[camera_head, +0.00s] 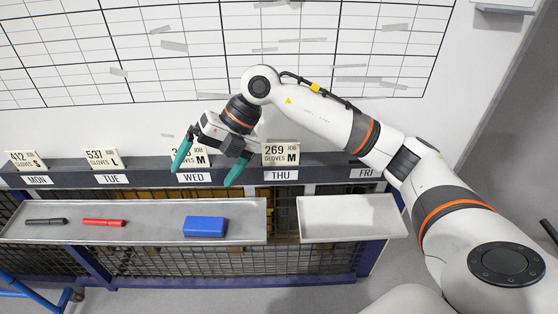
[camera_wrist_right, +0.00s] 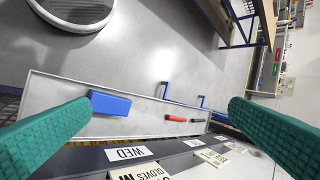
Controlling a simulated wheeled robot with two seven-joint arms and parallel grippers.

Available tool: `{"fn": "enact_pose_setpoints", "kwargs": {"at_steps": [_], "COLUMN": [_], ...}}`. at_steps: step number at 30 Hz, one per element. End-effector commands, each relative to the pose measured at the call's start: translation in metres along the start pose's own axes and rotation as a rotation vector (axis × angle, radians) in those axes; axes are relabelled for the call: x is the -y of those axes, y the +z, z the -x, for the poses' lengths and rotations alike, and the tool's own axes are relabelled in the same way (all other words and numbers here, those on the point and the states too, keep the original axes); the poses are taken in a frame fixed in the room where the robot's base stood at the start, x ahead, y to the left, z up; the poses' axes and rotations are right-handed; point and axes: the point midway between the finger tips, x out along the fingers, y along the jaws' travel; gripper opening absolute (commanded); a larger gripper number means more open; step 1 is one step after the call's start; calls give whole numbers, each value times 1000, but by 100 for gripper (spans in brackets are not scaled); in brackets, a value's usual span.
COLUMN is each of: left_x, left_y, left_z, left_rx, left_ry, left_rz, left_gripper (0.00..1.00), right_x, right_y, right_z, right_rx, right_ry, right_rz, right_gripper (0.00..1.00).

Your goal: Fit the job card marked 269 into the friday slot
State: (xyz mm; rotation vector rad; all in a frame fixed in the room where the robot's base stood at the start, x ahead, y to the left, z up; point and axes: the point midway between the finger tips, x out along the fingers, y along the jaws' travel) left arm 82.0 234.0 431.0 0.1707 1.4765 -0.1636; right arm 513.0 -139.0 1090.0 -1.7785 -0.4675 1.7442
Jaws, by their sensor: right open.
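The white job card marked 269, gloves M (camera_head: 281,153), stands upright in the slot above the THU label. The friday slot, with its FRI label (camera_head: 365,173), shows no card; my right arm passes close above it and hides part of that area. My right gripper (camera_head: 208,165) is open, with green fingers spread in front of the WED card (camera_head: 203,157), left of card 269. That card is partly hidden by the gripper. In the right wrist view, the open fingers (camera_wrist_right: 155,137) have nothing between them that they hold. My left gripper is not in view.
Other cards stand at MON (camera_head: 26,160) and TUE (camera_head: 103,159). Below the dark rack, a grey tray (camera_head: 140,232) holds a black marker, a red marker and a blue block (camera_head: 205,226). An empty white tray (camera_head: 350,215) sits to its right. A gridded wall board (camera_head: 200,50) rises behind.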

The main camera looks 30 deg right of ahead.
Motion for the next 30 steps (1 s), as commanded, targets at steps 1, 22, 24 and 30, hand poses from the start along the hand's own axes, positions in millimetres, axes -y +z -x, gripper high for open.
{"fn": "enact_pose_setpoints", "kwargs": {"at_steps": [1, 22, 24, 30], "left_x": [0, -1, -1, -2], "left_y": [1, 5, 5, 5], "left_z": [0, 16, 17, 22], "left_rx": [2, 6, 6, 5], "left_ry": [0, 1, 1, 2], "left_rz": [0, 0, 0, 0], "left_gripper": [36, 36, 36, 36], "right_x": [-20, -135, -140, -150], "right_y": [-13, -42, -43, -45], "right_z": [25, 114, 108, 97], "right_rx": [-53, -282, -282, -282], "right_ry": [138, 695, 693, 693], "right_rz": [-29, -315, -315, -314], "right_gripper": [100, 100, 100, 100]}}
